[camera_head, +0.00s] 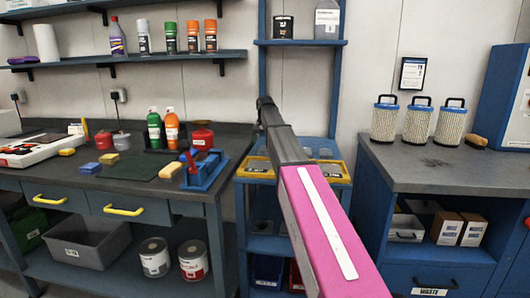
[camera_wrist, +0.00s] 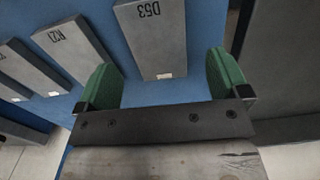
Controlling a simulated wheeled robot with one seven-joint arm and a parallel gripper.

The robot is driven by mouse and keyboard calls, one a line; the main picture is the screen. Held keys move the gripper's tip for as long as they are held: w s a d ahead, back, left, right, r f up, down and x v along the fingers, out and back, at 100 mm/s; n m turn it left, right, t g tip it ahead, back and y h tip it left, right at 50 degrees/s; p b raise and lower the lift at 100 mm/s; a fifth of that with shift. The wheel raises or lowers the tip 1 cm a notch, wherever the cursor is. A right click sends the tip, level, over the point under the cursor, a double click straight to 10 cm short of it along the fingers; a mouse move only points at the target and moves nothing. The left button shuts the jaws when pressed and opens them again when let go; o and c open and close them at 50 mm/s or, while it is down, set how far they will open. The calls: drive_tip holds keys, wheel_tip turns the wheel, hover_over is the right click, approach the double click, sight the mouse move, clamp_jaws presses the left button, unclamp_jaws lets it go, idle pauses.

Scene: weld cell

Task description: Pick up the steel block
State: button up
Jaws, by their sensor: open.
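In the wrist view, several flat grey blocks lie on a blue surface. One marked D53 (camera_wrist: 154,38) lies just ahead of and partly between the fingertips. I cannot tell from the pictures which of these the task means by the steel block. My gripper (camera_wrist: 165,78) is open, with a green pad on each finger and nothing held. Whether the pads touch the D53 block is unclear. In the head view my arm hides the gripper's fingers.
In the head view, a blue rack with yellow-edged trays (camera_head: 341,170) stands behind my arm. A cluttered workbench (camera_head: 233,136) is to the left. A cabinet (camera_head: 390,172) with several canisters on top is to the right. A dark panel (camera_wrist: 278,70) stands right of my gripper.

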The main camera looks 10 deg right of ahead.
sight(265, 149)
wheel_tip(265, 149, down, 3)
drive_tip(key=shift+s+f, duration=0.1)
drive_tip(key=shift+f, duration=0.1)
drive_tip(key=c, duration=1.5)
drive_tip(key=shift+r, duration=0.2)
wheel_tip(265, 149, up, 4)
drive_tip(key=shift+f, duration=0.1)
drive_tip(key=s+a+r, duration=0.2)
drive_tip(key=a, duration=0.1)
drive_tip(key=s+a+r, duration=0.2)
drive_tip(key=a, duration=0.1)
drive_tip(key=s+a+r, duration=0.3)
drive_tip(key=shift+a, duration=0.2)
